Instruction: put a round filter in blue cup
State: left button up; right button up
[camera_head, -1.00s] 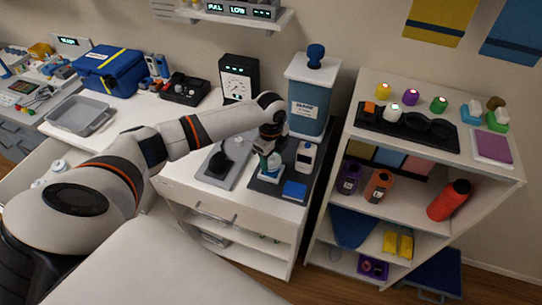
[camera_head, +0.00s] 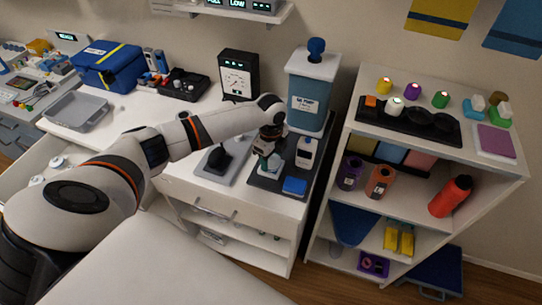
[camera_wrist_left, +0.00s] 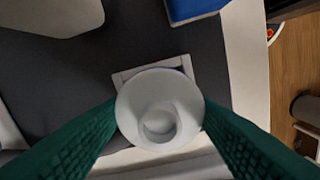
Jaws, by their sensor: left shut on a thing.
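My left gripper (camera_head: 266,160) reaches down over the dark mat (camera_head: 257,180) on the white counter. In the left wrist view its two green fingers (camera_wrist_left: 160,118) are shut on a white, round, hollow piece (camera_wrist_left: 158,108), which may be the round filter. Behind it lies a pale square-edged thing (camera_wrist_left: 140,75), partly hidden; I cannot tell whether they touch. No blue cup can be made out for certain. A small blue block (camera_head: 295,186) lies at the mat's front; a blue block also shows in the wrist view (camera_wrist_left: 195,8). My right gripper is not in view.
A shelf unit (camera_head: 420,155) with bottles stands to the right.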

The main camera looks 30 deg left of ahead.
pick_arm(q)
jog(key=shift+f, duration=0.1)
dwell(0.3)
jog(key=o, duration=1)
jog(key=shift+o, duration=0.2)
notch_tip(320, 180, up, 12)
jog(key=b, duration=0.2)
